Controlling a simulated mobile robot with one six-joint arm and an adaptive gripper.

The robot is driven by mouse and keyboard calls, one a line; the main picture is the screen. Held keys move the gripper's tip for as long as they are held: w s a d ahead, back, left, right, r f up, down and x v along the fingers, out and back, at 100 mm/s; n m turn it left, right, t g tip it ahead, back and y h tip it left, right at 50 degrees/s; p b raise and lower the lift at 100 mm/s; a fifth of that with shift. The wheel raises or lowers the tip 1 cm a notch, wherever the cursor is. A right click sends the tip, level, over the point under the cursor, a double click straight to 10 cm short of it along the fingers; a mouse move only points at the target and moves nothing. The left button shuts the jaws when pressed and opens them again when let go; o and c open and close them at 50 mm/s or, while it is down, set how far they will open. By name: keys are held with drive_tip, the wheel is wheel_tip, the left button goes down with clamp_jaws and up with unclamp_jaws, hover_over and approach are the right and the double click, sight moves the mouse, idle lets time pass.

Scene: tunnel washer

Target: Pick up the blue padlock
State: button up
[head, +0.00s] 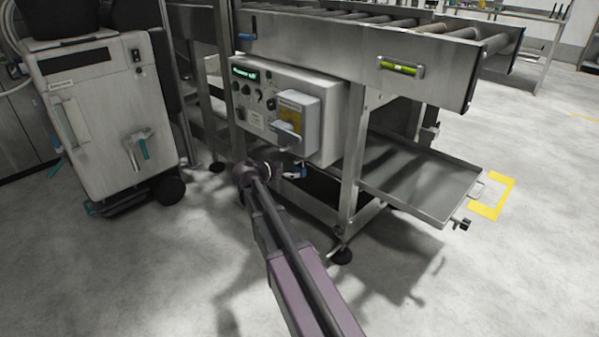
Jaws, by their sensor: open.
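A small blue item (303,172), which looks like the blue padlock, shows just below the lower edge of the grey control box (325,115). It is too small to make out its shackle or how it is held up. My gripper (291,173) is at the end of my purple arm, under the control box and right beside the blue item. The jaws are open, but the fingers are small and partly hidden by my wrist. I cannot tell whether they touch the blue item.
The control box has a grey isolator with a handle (290,128). A steel roller conveyor (330,45) is above, with a leg (352,160) to the right. A drip tray (415,180) lies low at right. A grey machine (100,120) stands left. The front floor is clear.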

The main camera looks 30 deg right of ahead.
sight(298, 168)
drive_tip(key=shift+b+x, duration=0.85)
drive_tip(key=shift+x, duration=1.75)
drive_tip(key=shift+d+r, duration=0.1)
drive_tip(key=shift+r, duration=0.05)
drive_tip(key=c, duration=1.2)
